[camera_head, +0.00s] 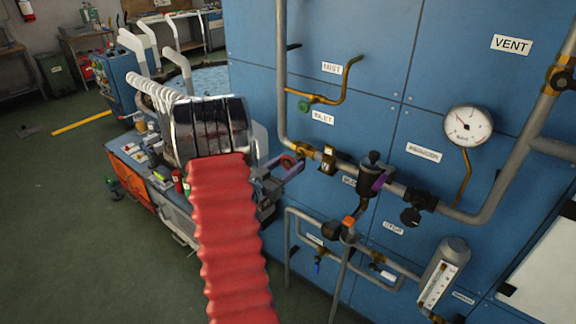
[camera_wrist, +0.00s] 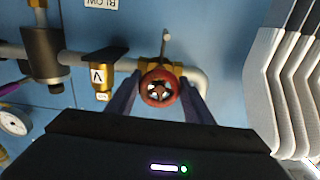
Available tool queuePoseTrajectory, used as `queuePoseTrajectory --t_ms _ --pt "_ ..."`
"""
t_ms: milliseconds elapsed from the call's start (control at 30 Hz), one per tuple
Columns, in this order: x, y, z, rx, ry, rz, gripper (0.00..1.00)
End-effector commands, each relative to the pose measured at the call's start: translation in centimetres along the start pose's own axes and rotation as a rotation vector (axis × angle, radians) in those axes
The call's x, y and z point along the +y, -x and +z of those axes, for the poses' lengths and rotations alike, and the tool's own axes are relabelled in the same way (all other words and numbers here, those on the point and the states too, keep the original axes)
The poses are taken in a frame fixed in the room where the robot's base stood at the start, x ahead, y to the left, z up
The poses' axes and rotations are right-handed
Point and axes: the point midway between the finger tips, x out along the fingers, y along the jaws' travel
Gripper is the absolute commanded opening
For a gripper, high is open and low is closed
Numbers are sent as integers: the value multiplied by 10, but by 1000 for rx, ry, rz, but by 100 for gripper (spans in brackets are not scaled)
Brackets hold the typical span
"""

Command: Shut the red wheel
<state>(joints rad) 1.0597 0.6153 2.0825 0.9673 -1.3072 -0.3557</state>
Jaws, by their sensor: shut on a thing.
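The red wheel (camera_wrist: 160,87) is a small round handwheel on a brass valve in a grey pipe, seen face-on in the wrist view. In the head view it shows small and partly hidden (camera_head: 287,161) at the pipe's left end. My gripper (camera_wrist: 160,98) has one dark finger on each side of the wheel and is shut on its rim. In the head view my gripper (camera_head: 287,172) reaches the wheel from the left. The wheel's turn position cannot be told.
Right of the wheel the pipe carries a brass fitting (camera_head: 328,158), a dark valve with a purple part (camera_head: 373,172) and a black knob (camera_head: 410,216). A green-knobbed brass pipe (camera_head: 330,97) is above. A pressure gauge (camera_head: 468,126) hangs on the blue panel (camera_head: 365,60).

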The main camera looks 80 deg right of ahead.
Motion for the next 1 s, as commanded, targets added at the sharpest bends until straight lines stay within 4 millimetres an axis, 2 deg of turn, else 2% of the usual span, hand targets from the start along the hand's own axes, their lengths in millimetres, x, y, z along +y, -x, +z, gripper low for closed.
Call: queuePoseTrajectory --t_ms 333,733,767,1000 --pt "-2 0 0 0 -205 -3 25" --pt "-2 1 0 0 -236 -3 25" --pt "-2 1 0 0 -236 -3 49" --pt "-2 0 0 0 -235 -2 66"
